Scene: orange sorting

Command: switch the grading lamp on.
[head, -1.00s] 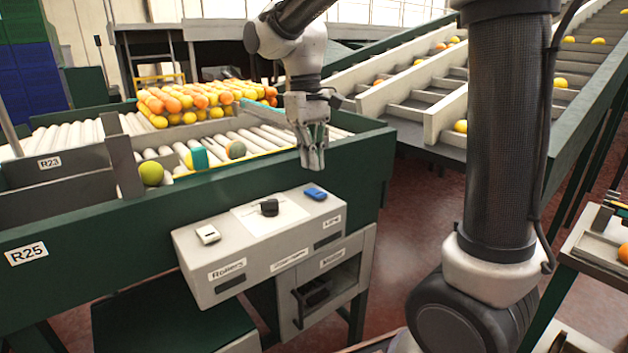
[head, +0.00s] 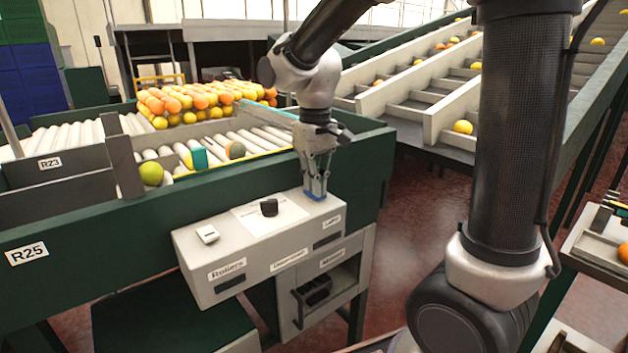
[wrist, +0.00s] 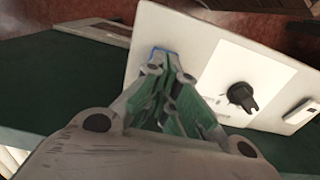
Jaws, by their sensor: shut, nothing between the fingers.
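The grey control box (head: 205,265) stands at the front of the green roller table. Its blue switch (head: 315,196), on the right of the top above a small label that looks like "Lamp", is mostly covered by my fingers. My gripper (head: 316,187) is shut and empty, pointing down at this switch. In the wrist view, a blue edge of the switch (wrist: 152,50) shows just past the fingertips (wrist: 160,63). The tips are at or very close to the switch; I cannot tell if they press it. Whether the lamp is lit does not show.
A black knob (head: 269,207) sits mid-box and a white switch (head: 208,234) at its left, above "Rollers". Oranges and yellow fruit (head: 190,105) lie behind on the rollers. A green fruit (head: 151,173) is at the left. Open floor lies right of the box.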

